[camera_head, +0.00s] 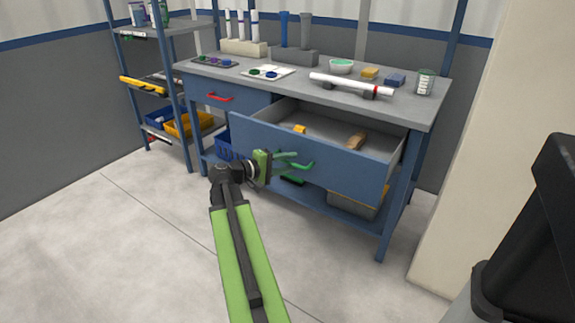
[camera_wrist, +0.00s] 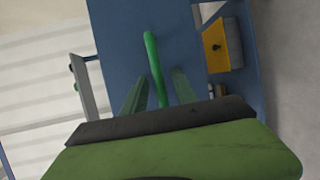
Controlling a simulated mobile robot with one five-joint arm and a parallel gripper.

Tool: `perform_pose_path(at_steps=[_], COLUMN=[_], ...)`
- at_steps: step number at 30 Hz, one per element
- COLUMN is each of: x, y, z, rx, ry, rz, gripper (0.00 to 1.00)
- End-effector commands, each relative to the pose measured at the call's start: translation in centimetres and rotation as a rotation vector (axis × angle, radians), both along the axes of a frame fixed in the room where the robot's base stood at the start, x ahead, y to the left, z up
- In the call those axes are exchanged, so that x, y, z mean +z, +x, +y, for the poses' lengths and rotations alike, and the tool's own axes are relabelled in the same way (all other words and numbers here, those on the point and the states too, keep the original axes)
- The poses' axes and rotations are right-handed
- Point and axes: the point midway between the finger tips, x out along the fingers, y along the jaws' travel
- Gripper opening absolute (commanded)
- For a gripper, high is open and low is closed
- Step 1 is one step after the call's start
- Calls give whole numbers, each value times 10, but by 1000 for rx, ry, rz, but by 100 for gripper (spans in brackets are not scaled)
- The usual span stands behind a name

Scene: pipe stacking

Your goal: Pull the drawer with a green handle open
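The drawer with a green handle (camera_head: 340,158) is pulled well out of the workbench, and its inside shows from above. Its green handle (camera_head: 307,166) is on the blue front panel, facing me. In the wrist view the handle (camera_wrist: 154,65) runs between my two green fingers. My gripper (camera_head: 287,160) is at the handle, with the fingers on either side of it. They look open in the wrist view (camera_wrist: 160,88), with a gap showing beside the handle. The near part of the handle is hidden behind the gripper body.
Inside the drawer lie a yellow piece (camera_head: 300,129) and a brown block (camera_head: 357,140). The workbench top (camera_head: 300,88) holds a white pipe (camera_head: 345,84) and other parts. A closed drawer with a red handle (camera_head: 220,97) is at left. A shelf rack stands further left. The floor in front is clear.

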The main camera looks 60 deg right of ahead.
Motion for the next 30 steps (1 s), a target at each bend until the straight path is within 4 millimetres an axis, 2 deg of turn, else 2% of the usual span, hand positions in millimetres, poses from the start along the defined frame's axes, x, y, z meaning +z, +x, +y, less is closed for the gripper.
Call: perform_pose_path(at_steps=[6,10,24,30], x=[0,4,27,31], y=[0,7,68,82], z=[1,13,119,144], rx=[-1,2,2,-1], ry=[1,1,0,1], rz=[0,-1,0,0], gripper=[34,34,34,34])
